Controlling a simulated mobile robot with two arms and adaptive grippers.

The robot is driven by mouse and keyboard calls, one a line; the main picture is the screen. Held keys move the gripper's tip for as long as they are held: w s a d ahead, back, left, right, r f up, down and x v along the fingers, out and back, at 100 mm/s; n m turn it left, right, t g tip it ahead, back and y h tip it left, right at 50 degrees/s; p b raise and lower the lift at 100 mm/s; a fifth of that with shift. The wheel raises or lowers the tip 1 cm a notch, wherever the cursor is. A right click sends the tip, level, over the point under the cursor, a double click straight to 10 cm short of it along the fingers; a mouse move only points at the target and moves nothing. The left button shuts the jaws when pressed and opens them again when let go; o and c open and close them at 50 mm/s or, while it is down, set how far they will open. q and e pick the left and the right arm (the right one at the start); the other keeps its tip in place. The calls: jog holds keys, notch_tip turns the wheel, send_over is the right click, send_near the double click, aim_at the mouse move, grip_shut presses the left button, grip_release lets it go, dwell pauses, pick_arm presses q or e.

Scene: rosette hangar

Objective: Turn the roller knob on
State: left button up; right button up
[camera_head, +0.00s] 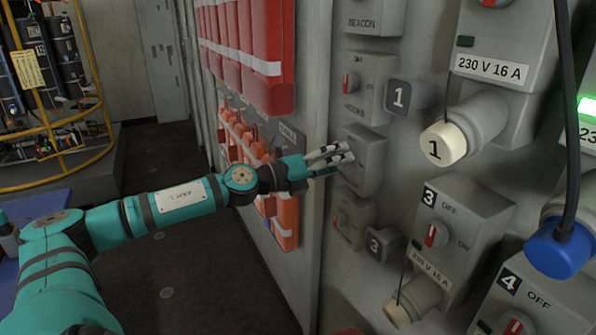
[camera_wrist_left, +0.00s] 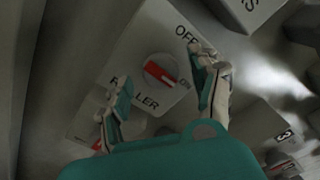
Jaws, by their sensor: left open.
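The roller box (camera_head: 368,173) is a grey switch box on the wall panel, partly covered by my left gripper in the head view. In the left wrist view, its face carries OFF, ON and ROLLER lettering, and the red-and-white roller knob (camera_wrist_left: 160,72) sits on it. The knob's red bar slants, with one end towards the ON lettering. My left gripper (camera_head: 342,156) is at the box face, seen from the side in the head view. In the wrist view its open fingers (camera_wrist_left: 165,92) lie either side of the knob, apart from it. The right gripper is not in view.
Similar switch boxes surround the roller box: one with a red knob (camera_head: 350,83) above, one below (camera_head: 350,222), and box 3 (camera_head: 455,232) to the right. Numbered plugs, including white plug 1 (camera_head: 443,145), jut out. Red cases (camera_head: 265,50) hang left of the panel.

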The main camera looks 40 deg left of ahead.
pick_arm(q)
jog(key=v, duration=1.1)
dwell(0.5)
jog(key=shift+w, duration=0.1)
